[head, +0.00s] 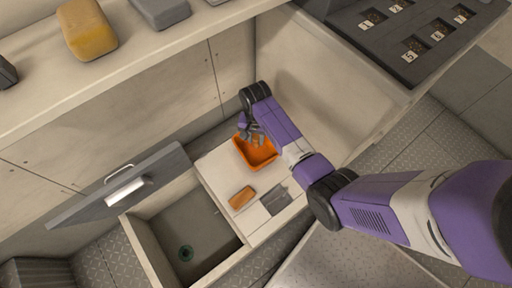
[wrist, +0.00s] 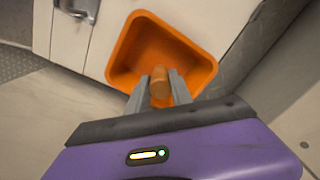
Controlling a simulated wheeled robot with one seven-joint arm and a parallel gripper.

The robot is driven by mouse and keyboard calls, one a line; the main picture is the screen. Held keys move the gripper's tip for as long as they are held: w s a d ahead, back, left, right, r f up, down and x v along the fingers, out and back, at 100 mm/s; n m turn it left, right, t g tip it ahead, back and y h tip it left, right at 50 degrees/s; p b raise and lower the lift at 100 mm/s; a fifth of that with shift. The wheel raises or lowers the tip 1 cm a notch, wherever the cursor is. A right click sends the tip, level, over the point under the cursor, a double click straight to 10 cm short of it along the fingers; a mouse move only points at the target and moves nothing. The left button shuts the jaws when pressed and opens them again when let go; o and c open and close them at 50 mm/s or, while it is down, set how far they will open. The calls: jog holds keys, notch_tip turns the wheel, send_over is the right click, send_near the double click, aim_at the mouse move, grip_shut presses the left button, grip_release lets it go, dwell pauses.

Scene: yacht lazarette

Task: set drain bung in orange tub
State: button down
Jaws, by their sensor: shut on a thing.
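The orange tub (head: 268,158) sits on a pale surface near the middle of the head view; it also shows in the wrist view (wrist: 122,58), with a sloping wall and a rounded rim. My gripper (head: 254,134) is at the tub, reaching over its far side. In the wrist view my gripper (wrist: 160,88) is shut on a brown, cork-like cylinder, which looks like the drain bung (wrist: 160,80). The bung appears in front of the tub's opening. Its height above the tub floor cannot be told, and its lower part is hidden between the fingers.
An orange-brown block (head: 242,198) and a grey flat item (head: 276,200) lie near the tub. An open bin (head: 150,226) to the left holds a teal ring (head: 186,253). A shelf (head: 140,55) bears a yellow block (head: 86,28). A dark numbered tray (head: 375,45) stands upper right.

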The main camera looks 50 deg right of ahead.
aim_at(256, 146)
jog(key=shift+f+b, duration=0.95)
jog(key=shift+f, duration=2)
jog(key=shift+f, duration=0.15)
jog(key=c, duration=1.1)
grip_release()
jog(key=shift+c, duration=0.2)
